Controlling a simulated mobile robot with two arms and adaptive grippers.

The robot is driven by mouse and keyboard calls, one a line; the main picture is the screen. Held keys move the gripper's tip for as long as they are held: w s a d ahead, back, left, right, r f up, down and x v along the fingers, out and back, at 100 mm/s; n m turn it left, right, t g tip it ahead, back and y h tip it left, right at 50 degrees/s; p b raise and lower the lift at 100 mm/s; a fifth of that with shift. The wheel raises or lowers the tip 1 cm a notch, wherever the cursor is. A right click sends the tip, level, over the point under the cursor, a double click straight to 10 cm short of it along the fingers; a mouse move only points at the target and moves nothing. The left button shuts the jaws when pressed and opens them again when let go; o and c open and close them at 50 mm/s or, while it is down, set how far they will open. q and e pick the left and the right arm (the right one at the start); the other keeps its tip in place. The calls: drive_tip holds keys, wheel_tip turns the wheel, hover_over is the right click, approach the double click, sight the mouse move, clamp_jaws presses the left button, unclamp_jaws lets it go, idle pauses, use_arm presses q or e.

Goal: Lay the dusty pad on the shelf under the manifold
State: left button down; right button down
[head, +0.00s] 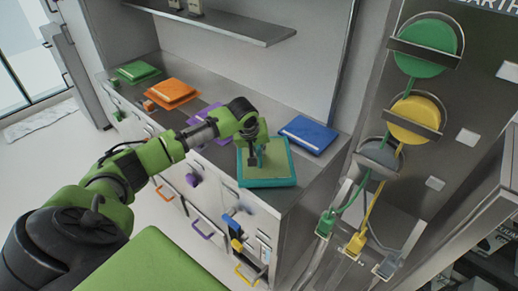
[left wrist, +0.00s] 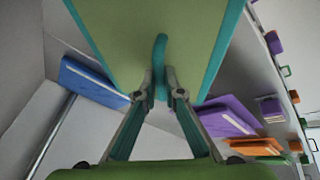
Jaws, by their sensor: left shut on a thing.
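The dusty pad (head: 283,181) is a flat, teal-edged square with a dull green face. In the head view it is at the front right end of the grey counter. I cannot tell whether it touches the counter. It fills the top of the left wrist view (left wrist: 120,30). My left gripper (head: 253,160) is shut on the pad's teal upright grip (left wrist: 160,60). The manifold, with round green (head: 425,62), yellow (head: 415,117) and grey discs, is on the right panel. The shelf under it is not clearly made out. My right gripper is not in view.
On the counter (head: 222,153) lie a blue pad (head: 308,134), an orange pad (head: 171,91), a green pad (head: 136,71) and a partly hidden purple pad. Hoses with green, yellow and grey connectors hang below the manifold. A wall shelf (head: 225,27) is at the back.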

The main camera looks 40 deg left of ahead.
use_arm(q)
drive_tip(key=shift+f, duration=0.15)
drive_tip(key=c, duration=2.1)
unclamp_jaws()
drive_tip(key=shift+c, duration=0.2)
